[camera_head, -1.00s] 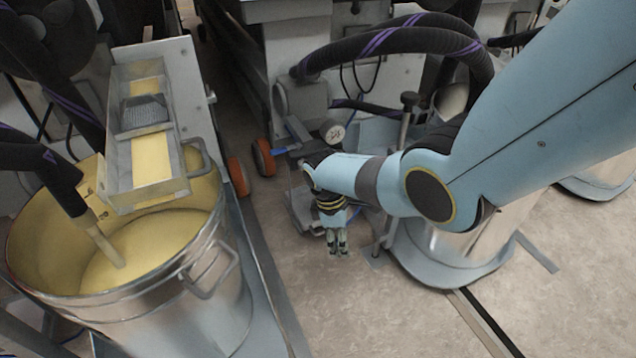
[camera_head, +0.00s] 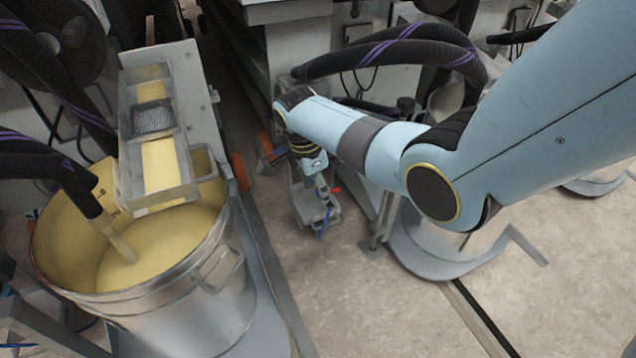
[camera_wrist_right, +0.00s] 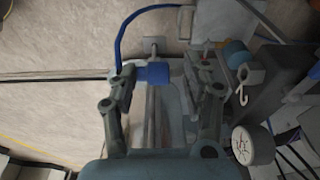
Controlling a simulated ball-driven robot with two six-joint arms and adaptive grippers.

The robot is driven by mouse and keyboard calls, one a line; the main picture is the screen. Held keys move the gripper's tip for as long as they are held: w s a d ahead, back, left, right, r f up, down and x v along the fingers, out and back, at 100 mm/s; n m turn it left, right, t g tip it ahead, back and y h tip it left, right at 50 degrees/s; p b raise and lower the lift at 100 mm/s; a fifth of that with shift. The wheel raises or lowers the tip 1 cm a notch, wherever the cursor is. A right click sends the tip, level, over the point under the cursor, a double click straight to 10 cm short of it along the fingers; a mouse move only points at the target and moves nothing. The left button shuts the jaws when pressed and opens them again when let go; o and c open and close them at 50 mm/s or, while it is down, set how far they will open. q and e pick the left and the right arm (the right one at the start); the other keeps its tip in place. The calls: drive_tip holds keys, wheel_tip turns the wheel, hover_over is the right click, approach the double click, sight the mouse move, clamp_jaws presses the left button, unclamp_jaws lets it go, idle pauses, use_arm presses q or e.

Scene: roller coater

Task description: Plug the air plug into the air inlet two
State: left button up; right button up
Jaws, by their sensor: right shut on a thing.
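My right gripper (camera_head: 324,192) hangs low over a small grey pump unit (camera_head: 308,208) in the head view. In the right wrist view my right gripper (camera_wrist_right: 165,80) has its fingers around a blue air plug (camera_wrist_right: 154,72), with its jaws shut on it. A blue hose (camera_wrist_right: 124,27) curves up and right near the plug. I cannot tell which fitting is air inlet two. My left gripper is not in view.
A round gauge (camera_wrist_right: 252,146) and a white hook (camera_wrist_right: 242,84) are near the right finger. A large drum (camera_head: 170,300) of yellow paint stands at left. Thick black hoses (camera_head: 400,48) hang behind my arm. Floor (camera_head: 400,320) in front is clear.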

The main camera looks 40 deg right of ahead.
drive_tip(key=shift+r, duration=0.1)
idle(0.3)
drive_tip(key=shift+r, duration=0.1)
drive_tip(key=shift+w, duration=0.2)
use_arm(q)
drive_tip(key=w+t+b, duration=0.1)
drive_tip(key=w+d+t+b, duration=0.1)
drive_tip(key=b, duration=0.1)
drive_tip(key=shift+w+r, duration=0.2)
use_arm(e)
drive_tip(key=w, duration=0.2)
drive_tip(key=w+d, duration=0.1)
drive_tip(key=w, duration=0.2)
drive_tip(key=shift+w+d, duration=0.3)
